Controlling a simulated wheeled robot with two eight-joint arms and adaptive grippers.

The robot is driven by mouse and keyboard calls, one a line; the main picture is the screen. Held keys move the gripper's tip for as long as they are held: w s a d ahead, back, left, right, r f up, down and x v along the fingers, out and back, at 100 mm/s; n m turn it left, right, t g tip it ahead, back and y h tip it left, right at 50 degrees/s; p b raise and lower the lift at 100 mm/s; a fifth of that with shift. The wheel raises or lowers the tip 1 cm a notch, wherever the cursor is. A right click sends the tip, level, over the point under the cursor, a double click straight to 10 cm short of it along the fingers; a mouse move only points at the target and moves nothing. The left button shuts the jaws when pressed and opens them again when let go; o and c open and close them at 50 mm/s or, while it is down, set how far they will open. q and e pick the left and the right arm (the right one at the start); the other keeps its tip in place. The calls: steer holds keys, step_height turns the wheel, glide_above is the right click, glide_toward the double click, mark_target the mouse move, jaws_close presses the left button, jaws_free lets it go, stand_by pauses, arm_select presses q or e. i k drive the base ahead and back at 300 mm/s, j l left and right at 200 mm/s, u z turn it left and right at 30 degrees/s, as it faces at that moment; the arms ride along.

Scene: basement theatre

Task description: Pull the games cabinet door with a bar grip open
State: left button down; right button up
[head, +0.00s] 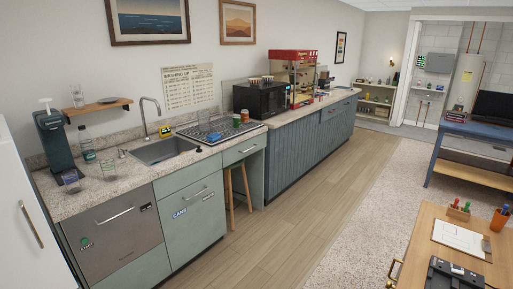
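At the lower right is a wooden cabinet (412,239), seen mostly from above. A brass bar grip (393,273) stands out from its left side near the bottom edge of the head view. It may be the games cabinet, but no label shows. The door face below the top is almost wholly hidden, so I cannot tell how the door stands. Neither of my grippers is in view.
On the wooden top lie a clipboard (460,238), a black device (455,273) and pen holders. A long counter (100,190) runs along the left wall, with a white appliance (22,220) nearby. Wood floor (270,235) and pale carpet (385,195) between are clear.

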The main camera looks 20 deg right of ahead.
mark_target(400, 261)
steer(key=i+z, duration=0.2)
steer(key=z, duration=0.25)
steer(key=i+z, duration=0.25)
steer(key=z, duration=0.2)
steer(key=i+j+z, duration=0.1)
steer(key=z, duration=0.35)
steer(key=i+j+z, duration=0.2)
steer(key=z, duration=0.25)
steer(key=i+j+z, duration=0.25)
steer(key=z, duration=0.2)
steer(key=i+j+z, duration=0.15)
steer(key=z, duration=0.25)
steer(key=i+j+z, duration=0.1)
steer(key=z, duration=0.25)
